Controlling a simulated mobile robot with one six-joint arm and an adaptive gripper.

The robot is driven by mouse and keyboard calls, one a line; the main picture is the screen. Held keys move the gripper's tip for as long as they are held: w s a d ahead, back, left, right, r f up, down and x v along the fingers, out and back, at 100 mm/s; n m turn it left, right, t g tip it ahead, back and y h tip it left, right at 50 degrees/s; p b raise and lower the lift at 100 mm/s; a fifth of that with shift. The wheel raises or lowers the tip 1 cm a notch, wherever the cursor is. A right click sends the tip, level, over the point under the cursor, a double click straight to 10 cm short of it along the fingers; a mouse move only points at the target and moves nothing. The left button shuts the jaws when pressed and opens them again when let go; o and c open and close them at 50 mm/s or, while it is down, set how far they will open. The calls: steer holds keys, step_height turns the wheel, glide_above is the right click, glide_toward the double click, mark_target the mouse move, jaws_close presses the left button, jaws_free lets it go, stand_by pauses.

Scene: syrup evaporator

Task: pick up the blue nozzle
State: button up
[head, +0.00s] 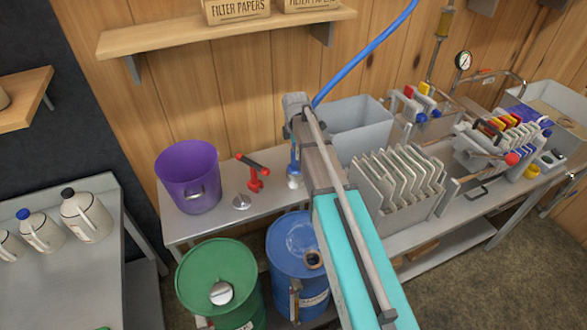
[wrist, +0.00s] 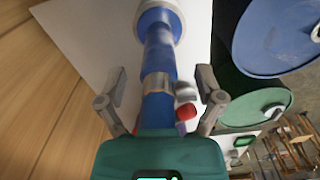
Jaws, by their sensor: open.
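The blue nozzle (wrist: 158,50) runs down the middle of the wrist view. It is a blue tube with a pale band and a wide white end at the top. My gripper (wrist: 161,82) is open, with one finger on each side of the tube and visible gaps between. The gripper's palm hides the tube's near end. In the head view the blue nozzle (head: 294,166) shows just left of my arm, its white end low by the bench top. My arm hides part of it and the fingers there.
A red-handled tool (head: 254,172) and a purple bucket (head: 188,178) stand left on the bench. A blue hose (head: 365,53) comes down behind my arm. Blue (head: 297,262) and green (head: 220,285) drums stand in front. A plate rack (head: 397,180) is at right.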

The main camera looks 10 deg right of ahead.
steer(key=shift+f+b, duration=0.6)
steer(key=shift+f, duration=0.25)
jaws_close()
stand_by(0.3)
